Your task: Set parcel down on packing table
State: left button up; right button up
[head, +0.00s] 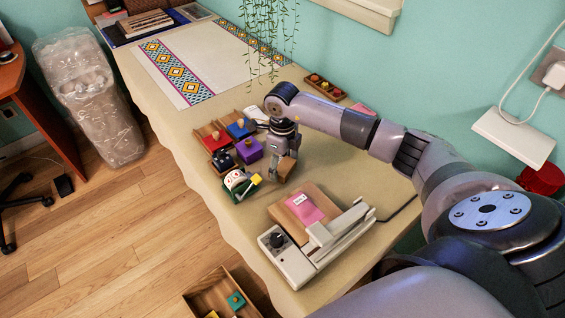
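My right gripper (283,160) points down over the packing table (340,175), near its middle. A small brown box-like parcel (287,167) is at its fingertips, and the gripper appears shut on it. The parcel is close above or touching the tabletop; I cannot tell which. The arm and gripper hide part of the parcel. My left gripper is not in view.
In front stand a sealer (315,250) and a wooden board with a pink packet (303,207). Vines hang behind.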

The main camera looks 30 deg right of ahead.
aim_at(283, 165)
jog(key=shift+o, duration=0.7)
jog(key=shift+r, duration=0.35)
notch_tip(283, 165, up, 12)
jog(key=shift+f+b, duration=0.15)
jog(key=shift+b, duration=0.25)
